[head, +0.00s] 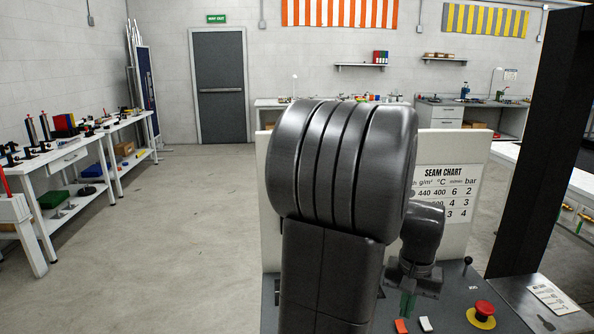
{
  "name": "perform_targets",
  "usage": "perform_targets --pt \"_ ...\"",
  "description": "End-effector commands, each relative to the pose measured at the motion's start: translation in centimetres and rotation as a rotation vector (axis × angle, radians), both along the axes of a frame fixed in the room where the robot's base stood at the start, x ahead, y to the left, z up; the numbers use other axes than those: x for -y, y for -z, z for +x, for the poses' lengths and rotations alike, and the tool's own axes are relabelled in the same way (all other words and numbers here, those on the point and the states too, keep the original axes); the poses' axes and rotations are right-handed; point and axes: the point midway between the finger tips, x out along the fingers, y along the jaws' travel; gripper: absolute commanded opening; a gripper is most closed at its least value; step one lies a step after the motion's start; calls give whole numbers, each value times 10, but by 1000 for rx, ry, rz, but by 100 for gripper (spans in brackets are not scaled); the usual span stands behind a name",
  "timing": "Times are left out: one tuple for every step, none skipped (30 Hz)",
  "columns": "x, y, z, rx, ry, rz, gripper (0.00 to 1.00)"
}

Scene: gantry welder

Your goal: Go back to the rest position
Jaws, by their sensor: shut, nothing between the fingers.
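My arm fills the middle of the head view and hides much of the console behind it. My gripper (408,302) shows just right of the large arm link, pointing down over the dark console (455,300).
The console carries a red stop button (482,312), a black lever (467,263), an orange switch (401,326) and a white switch (425,324). A seam chart (450,190) stands behind. A dark post (540,150) rises at right. Open floor (185,230) lies left.

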Motion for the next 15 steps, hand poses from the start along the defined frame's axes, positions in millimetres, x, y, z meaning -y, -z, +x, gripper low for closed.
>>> perform_targets --pt "0 -12 0 1 0 0 0" --pt "0 -16 0 1 0 0 0" --pt "0 -21 0 1 0 0 0" --pt "0 -24 0 1 0 0 0" --pt "0 -28 0 1 0 0 0" --pt "0 -32 0 1 0 0 0" --pt "0 -36 0 1 0 0 0" --pt "0 -33 0 1 0 0 0" --pt "0 -18 0 -1 0 0 0" --pt "0 -13 0 0 0 0 0" --pt "0 -9 0 0 0 0 0" --pt "0 -5 0 0 0 0 0" --pt "0 -1 0 0 0 0 0" --pt "0 2 0 1 0 0 0" --pt "0 7 0 1 0 0 0"
